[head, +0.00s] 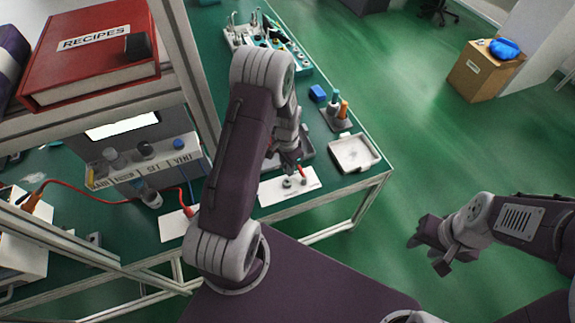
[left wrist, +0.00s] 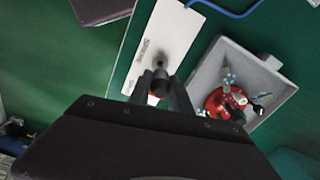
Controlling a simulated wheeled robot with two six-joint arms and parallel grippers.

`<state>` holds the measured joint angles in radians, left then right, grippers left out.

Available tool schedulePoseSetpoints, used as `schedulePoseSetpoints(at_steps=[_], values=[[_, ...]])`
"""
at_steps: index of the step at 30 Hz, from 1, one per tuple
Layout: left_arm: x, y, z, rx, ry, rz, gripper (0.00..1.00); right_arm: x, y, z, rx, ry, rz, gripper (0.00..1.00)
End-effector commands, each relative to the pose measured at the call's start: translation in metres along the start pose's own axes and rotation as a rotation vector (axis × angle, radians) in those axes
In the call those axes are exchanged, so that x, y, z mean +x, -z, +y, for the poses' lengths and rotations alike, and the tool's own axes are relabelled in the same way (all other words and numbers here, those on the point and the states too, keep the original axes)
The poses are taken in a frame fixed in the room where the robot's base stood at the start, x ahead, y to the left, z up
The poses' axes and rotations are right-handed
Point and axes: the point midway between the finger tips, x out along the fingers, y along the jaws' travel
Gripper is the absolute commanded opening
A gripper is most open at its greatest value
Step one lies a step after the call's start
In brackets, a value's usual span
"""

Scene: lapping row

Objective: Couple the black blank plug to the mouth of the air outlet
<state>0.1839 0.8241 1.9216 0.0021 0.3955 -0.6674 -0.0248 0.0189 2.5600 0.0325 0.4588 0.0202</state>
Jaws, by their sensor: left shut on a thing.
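My left gripper (left wrist: 160,95) is shut on a small dark cylindrical piece (left wrist: 160,78), which looks like the black blank plug. It is above a white labelled card (left wrist: 150,40) on the bench. In the head view my left gripper (head: 291,165) is partly hidden by my own arm, over the same card (head: 275,197). A panel with a label strip (head: 150,172) and several fittings stands to the left on the bench. The label at its left end seems to read AIR, with a grey fitting (head: 115,158) above it. My right gripper (head: 427,256) is open and empty, off the bench.
A grey box (left wrist: 262,75) holding a red item (left wrist: 222,103) sits right of the card. A white tray (head: 355,153) is at the bench's right edge. A red hose (head: 80,190) crosses the bench.

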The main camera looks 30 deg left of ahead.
Motion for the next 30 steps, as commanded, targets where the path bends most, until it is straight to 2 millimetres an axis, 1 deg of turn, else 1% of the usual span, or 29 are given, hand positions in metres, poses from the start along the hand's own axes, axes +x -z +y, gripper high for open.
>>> schedulePoseSetpoints(at_steps=[1, 6, 11, 14, 30], values=[[0.009, 0.000, 0.000, 0.000, 0.000, 0.000, 0.00, 0.008, -0.001, 0.000, 0.000, 0.000, 0.000, 0.36], [0.030, 0.000, 0.000, 0.000, 0.000, 0.000, 0.00, 0.023, -0.002, 0.001, 0.000, 0.000, 0.000, 0.36], [0.044, 0.000, 0.000, 0.000, 0.000, 0.000, 0.00, 0.033, -0.004, 0.001, 0.000, 0.000, 0.000, 0.36], [0.047, 0.000, 0.000, 0.000, 0.001, 0.001, 0.00, 0.034, -0.004, 0.001, 0.000, 0.000, 0.000, 0.36], [0.045, 0.000, 0.000, 0.000, 0.000, 0.000, 0.00, 0.032, -0.003, 0.001, 0.000, 0.000, 0.000, 0.36]])
